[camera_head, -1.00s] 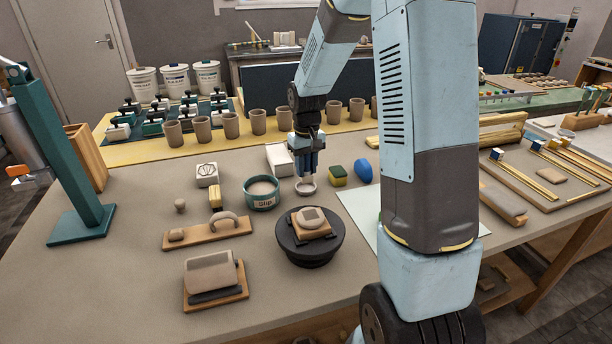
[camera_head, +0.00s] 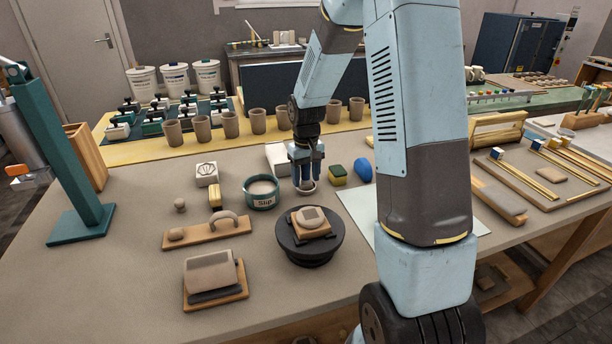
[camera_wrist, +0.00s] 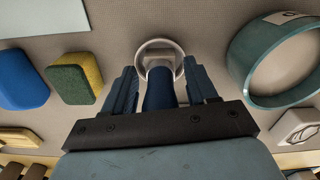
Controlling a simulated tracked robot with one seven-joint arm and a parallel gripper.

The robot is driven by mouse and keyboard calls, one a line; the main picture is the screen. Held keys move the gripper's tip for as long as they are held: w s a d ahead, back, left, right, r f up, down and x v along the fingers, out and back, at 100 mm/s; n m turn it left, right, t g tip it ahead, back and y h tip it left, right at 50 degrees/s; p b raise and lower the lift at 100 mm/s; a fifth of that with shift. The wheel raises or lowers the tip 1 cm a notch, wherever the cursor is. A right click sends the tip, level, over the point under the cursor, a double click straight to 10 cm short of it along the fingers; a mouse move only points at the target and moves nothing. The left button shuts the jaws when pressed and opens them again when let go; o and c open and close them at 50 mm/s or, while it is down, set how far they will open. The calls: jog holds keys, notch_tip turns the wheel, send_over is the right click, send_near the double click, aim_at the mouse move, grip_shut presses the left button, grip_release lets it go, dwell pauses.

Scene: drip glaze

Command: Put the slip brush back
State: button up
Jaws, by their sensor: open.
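The slip brush, seen as its dark blue handle (camera_wrist: 159,92), stands with its lower end inside the small pale ring-shaped holder (camera_wrist: 181,53) in the wrist view. Its bristles are hidden. My gripper (camera_wrist: 162,88) is open, with one finger on each side of the handle and a gap to both. In the head view my gripper (camera_head: 307,183) is low over the same small holder (camera_head: 306,192), right of the teal slip bowl (camera_head: 262,204). The bowl also shows at right in the wrist view (camera_wrist: 236,62).
A green-yellow sponge (camera_head: 337,176) and a blue block (camera_head: 360,170) lie close to the right. A dark turntable (camera_head: 309,248) with a clay piece stands in front. A white block (camera_head: 277,158) is just behind my gripper. Several clay cups line the back.

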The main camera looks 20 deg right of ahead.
notch_tip(320, 180, up, 12)
jog(key=shift+r, duration=0.15)
jog(key=s+r+t, duration=0.3)
jog(key=s+r, duration=0.8)
jog(key=s, duration=0.2)
jog(key=s+r+m+t, duration=0.1)
jog(key=s+r+t, duration=0.1)
jog(key=s, duration=1.3)
jog(key=shift+r+m+t, duration=0.3)
jog(key=shift+m, duration=0.1)
